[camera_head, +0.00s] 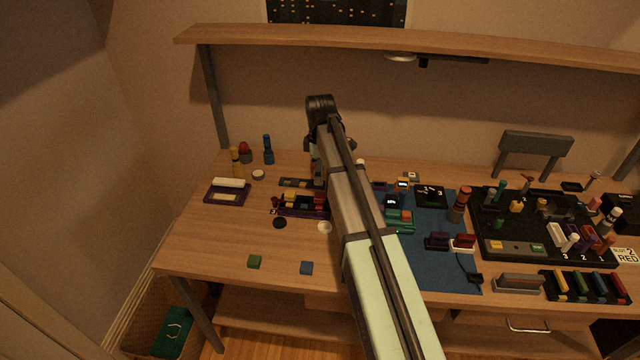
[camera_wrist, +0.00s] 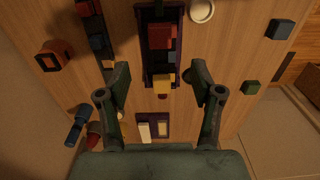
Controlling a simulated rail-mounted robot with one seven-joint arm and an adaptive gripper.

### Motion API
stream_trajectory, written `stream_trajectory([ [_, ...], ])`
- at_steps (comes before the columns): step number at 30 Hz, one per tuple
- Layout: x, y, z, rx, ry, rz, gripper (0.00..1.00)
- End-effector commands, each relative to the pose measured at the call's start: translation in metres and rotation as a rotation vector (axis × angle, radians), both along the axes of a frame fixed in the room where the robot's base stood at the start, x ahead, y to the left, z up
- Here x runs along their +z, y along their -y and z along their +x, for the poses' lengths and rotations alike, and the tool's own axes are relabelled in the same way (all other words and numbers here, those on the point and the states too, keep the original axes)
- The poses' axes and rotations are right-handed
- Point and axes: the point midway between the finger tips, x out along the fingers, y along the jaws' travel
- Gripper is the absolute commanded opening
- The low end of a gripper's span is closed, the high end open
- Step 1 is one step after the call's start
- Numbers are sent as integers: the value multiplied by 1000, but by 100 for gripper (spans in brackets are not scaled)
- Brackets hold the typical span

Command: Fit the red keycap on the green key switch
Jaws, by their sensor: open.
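My gripper (camera_wrist: 162,88) is open and empty, with its fingers on either side of the near end of a purple tray (camera_wrist: 147,73). In the wrist view this tray holds a red block (camera_wrist: 161,31), which looks like the red keycap, with darker blocks around it and a yellow block (camera_wrist: 163,84) between my fingers. The tray (camera_head: 303,212) shows left of my arm in the head view. I cannot make out the green key switch.
A green cube (camera_head: 254,262) and a blue cube (camera_head: 306,268) lie at the table's front. A blue mat (camera_head: 440,270) and crowded black board (camera_head: 500,250) are right. The front-left table is mostly clear.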

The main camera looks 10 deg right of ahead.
Motion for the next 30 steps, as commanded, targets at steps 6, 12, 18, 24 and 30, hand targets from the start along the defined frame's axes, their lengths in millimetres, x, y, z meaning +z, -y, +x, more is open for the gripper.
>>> stream_trajectory([
  [6, 23, 0, 0, 0, 0, 0, 66],
  [12, 27, 0, 0, 0, 0, 0, 66],
  [18, 26, 0, 0, 0, 0, 0, 66],
  [24, 20, -9, 4, -6, 16, -1, 66],
  [30, -15, -70, 36, -63, 147, 2, 66],
])
